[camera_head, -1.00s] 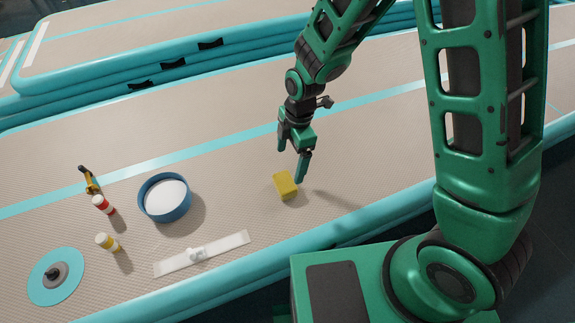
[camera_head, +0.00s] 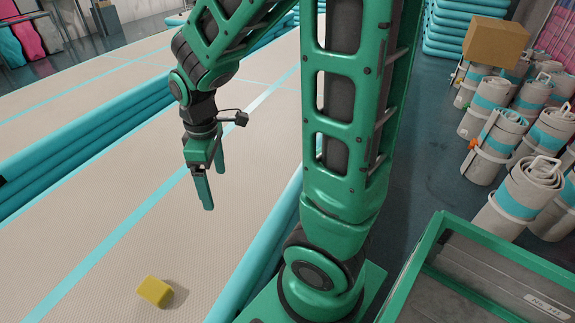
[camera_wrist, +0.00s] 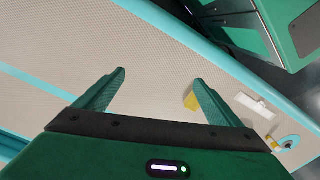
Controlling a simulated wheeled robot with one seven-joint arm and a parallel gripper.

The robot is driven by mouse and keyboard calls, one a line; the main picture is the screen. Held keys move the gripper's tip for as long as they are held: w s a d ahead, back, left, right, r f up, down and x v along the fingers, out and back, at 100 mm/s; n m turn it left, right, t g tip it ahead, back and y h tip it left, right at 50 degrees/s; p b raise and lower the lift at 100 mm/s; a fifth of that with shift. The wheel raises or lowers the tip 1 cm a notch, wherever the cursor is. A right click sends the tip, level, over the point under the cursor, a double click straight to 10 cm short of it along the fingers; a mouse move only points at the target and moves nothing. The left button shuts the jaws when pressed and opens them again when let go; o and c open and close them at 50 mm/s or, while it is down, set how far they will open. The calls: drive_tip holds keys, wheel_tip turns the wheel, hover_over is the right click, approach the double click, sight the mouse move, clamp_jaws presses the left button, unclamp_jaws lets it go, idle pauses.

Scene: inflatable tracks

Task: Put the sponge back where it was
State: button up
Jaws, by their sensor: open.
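The yellow sponge (camera_head: 155,291) lies on the beige inflatable track (camera_head: 110,240), near the bottom of the head view. My gripper (camera_head: 203,190) is in the air above the track, up and to the right of the sponge in that view. It is open and empty. In the wrist view the sponge (camera_wrist: 191,101) shows partly behind the right finger of my gripper (camera_wrist: 160,85), farther down on the track and not between the fingers.
Rolled grey tracks (camera_head: 525,195) and a cardboard box (camera_head: 496,42) stand on the right. A green-framed cart (camera_head: 480,265) is at lower right. The track ahead is clear.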

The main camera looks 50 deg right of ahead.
drive_tip(key=s+d+r+m, duration=0.3)
drive_tip(key=s+d+m, duration=0.2)
drive_tip(key=s+m, duration=0.2)
drive_tip(key=s+d+r+m, duration=0.4)
drive_tip(key=s+d+m, duration=0.1)
drive_tip(key=s, duration=0.5)
drive_tip(key=shift+d+m, duration=0.3)
drive_tip(key=shift+m, duration=0.6)
drive_tip(key=shift+r, duration=0.1)
